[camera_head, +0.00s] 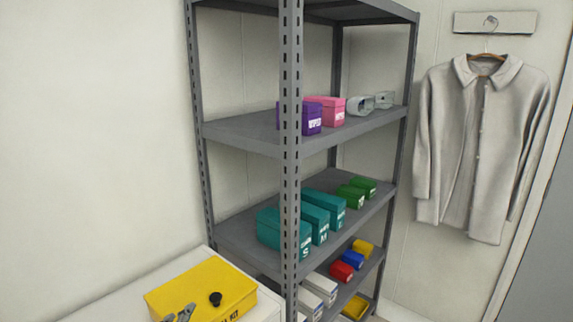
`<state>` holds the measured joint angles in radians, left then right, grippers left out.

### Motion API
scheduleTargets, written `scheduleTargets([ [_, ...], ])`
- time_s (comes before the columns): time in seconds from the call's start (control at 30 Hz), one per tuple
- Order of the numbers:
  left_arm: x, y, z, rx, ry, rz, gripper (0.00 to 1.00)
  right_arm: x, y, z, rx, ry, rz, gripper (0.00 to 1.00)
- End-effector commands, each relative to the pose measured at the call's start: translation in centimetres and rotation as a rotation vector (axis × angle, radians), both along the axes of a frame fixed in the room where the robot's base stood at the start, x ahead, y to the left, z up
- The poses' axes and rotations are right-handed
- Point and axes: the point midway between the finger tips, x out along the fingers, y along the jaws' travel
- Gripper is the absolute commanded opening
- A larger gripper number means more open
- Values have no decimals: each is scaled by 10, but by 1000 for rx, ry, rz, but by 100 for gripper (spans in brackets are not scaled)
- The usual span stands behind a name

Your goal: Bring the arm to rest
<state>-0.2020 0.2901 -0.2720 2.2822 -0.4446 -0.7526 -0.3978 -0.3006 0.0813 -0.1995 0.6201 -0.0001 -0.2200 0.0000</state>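The tip of a grey gripper (179,313), which I take to be my left one, shows at the bottom edge in the head view. It overlaps the near side of a yellow kit box (205,283) in the picture. Its two fingertips look apart, with nothing seen between them. The rest of that arm is below the frame. I cannot tell whether it touches the box. My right gripper is not in view.
The yellow box, with a black knob (215,298), lies on a white surface (160,270). A grey metal shelf rack (291,170) holds purple, pink, teal and green boxes, with coloured bins lower down. A pale coat (480,140) hangs at right.

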Motion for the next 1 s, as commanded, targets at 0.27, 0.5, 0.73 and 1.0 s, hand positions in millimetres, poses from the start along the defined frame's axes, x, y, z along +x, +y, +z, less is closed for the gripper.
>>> scheduleTargets([
  [0.27,-123,19,-131,-459,579,310,39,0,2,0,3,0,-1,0],
  [0.5,-209,9,-173,-635,875,482,39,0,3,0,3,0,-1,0],
  [0.73,-245,2,-213,-694,1023,569,39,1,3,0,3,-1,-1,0],
  [1.0,-236,-1,-298,-679,1056,577,39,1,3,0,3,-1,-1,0],
])
